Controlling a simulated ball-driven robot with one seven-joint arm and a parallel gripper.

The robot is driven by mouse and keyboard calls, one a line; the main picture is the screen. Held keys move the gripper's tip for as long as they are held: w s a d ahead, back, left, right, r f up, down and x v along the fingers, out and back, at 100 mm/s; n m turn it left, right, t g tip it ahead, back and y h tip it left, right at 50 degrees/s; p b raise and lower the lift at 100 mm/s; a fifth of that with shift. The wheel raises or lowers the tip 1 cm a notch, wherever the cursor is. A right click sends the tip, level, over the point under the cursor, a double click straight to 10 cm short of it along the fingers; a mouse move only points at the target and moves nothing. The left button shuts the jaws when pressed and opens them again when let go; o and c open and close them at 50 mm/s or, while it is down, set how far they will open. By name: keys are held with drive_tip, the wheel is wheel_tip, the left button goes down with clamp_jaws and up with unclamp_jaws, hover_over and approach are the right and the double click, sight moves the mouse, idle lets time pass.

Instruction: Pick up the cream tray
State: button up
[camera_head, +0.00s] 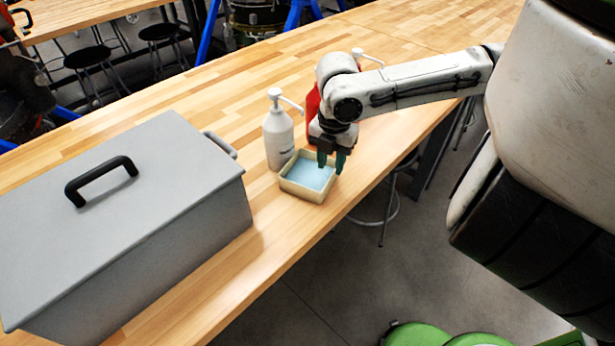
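The cream tray (288,188) is a small square tray with low walls and a light blue inside. It sits on the wooden table close to its front edge, right of the grey box. My gripper (331,161) points down at the tray's right rear side, with green-teal fingers at or just over the rim. A gap shows between the two fingers. Whether the tray's wall lies between them or touches them cannot be made out.
A white pump bottle (278,138) stands directly behind the tray. A red bottle (312,104) with a white pump is partly hidden behind my arm. A large grey box (130,215) with a black handle fills the left. Free table lies behind. Stools stand below the table.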

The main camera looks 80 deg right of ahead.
sight(331, 178)
drive_tip(key=shift+s+a+f+p, duration=0.1)
drive_tip(key=shift+f+p, duration=0.1)
drive_tip(key=shift+f, duration=1.15)
drive_tip(key=shift+s+f+p, duration=0.1)
drive_tip(key=shift+f+p, duration=0.1)
drive_tip(key=shift+f, duration=1.15)
clamp_jaws()
